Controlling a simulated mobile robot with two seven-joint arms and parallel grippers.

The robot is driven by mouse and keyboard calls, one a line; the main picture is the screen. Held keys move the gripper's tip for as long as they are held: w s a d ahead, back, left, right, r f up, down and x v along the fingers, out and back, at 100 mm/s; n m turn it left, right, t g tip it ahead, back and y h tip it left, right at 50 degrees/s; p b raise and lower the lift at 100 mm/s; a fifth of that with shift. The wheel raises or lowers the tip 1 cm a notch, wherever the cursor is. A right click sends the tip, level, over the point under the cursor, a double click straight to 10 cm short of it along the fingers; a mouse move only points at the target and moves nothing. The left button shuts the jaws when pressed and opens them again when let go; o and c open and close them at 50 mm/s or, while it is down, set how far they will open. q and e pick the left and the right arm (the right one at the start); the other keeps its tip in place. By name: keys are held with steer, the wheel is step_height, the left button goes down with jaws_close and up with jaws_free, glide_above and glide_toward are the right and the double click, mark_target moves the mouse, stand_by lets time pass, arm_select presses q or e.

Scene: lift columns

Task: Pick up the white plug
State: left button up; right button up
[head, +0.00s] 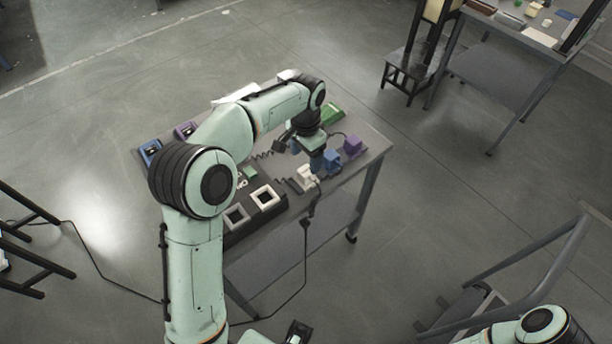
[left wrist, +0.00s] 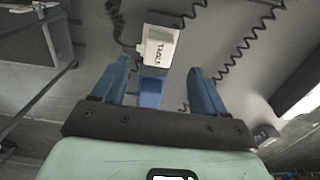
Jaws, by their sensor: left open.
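The white plug (head: 306,176) stands near the right front edge of the work table, next to a blue plug (head: 332,160). In the left wrist view the white plug (left wrist: 158,47) has dark lettering and lies just ahead of the fingertips, between their lines. The blue plug (left wrist: 150,92) shows between the fingers in that view. My left gripper (head: 318,163) points down over the plugs with blue fingers. It is open (left wrist: 159,66), and no finger is seen gripping the white plug. The fingers partly hide the plugs in the head view.
A purple plug (head: 352,146) stands right of the blue one. Coiled dark cables run by the plugs. Square-holed white frames (head: 264,196) sit at the table's front, with a green block (head: 333,114) at the back. A cable hangs off the front edge.

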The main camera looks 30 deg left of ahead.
mark_target(306, 171)
arm_select(q)
steer(key=shift+d+f+b, duration=0.1)
steer(key=shift+f+b, duration=0.2)
steer(key=shift+f, duration=2.9)
steer(key=c, duration=1)
